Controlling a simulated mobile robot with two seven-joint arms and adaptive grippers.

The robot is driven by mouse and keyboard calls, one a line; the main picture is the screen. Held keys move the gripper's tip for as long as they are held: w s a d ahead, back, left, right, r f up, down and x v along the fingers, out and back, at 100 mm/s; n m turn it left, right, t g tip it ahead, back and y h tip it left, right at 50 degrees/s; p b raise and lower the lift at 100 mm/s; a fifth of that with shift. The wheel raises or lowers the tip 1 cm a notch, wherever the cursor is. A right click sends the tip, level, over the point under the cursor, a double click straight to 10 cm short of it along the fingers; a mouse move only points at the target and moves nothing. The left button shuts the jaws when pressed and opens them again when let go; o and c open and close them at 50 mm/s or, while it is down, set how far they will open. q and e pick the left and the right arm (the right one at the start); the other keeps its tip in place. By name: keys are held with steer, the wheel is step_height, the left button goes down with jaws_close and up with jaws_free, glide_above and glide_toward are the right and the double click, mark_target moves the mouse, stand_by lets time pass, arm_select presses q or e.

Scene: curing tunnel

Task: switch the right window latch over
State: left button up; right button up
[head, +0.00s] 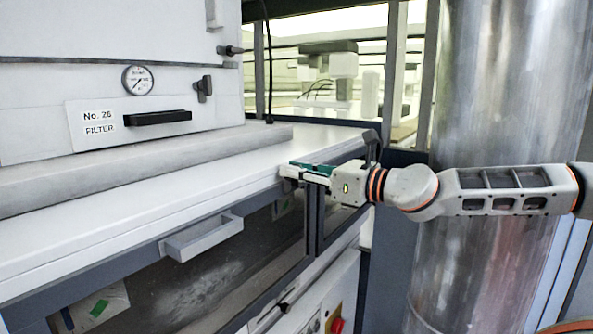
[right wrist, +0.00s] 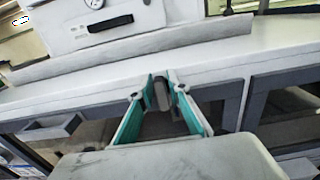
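My right gripper (head: 306,171) is at the counter's front edge, with its arm coming in from the right. In the right wrist view its two teal-padded fingers (right wrist: 161,80) stand apart, one on each side of a small dark grey upright piece (right wrist: 161,97), which looks like the right window latch. I cannot tell whether the pads touch it. In the head view the gripper hides this piece. It sits just under the counter edge, at the top of the dark window frame. My left gripper is not in view.
The white counter (head: 130,222) runs along above the dark windows. A grey box-shaped handle (head: 203,238) juts out below its edge to the left. A filter housing with a gauge (head: 138,80) stands behind. A large metal column (head: 490,100) is behind my right arm. A red button (head: 337,325) is low down.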

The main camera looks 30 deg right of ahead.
jaws_close()
steer(key=m+b, duration=0.1)
steer(key=m, duration=0.2)
steer(key=shift+d+f+b, duration=0.1)
steer(key=shift+d+b, duration=0.1)
steer(key=shift+b, duration=0.1)
steer(key=shift+w+d+f+m+b, duration=0.15)
steer(key=shift+m+b, duration=0.3)
steer(key=shift+m, duration=2)
steer(key=shift+d+f+m+b, duration=0.15)
steer(key=shift+m+b, duration=0.25)
steer(key=shift+m, duration=2.1)
steer(key=shift+w+d+f+m+b, duration=0.1)
steer(key=shift+f+m+b, duration=0.25)
steer(key=shift+m, duration=2.1)
steer(key=shift+r, duration=0.1)
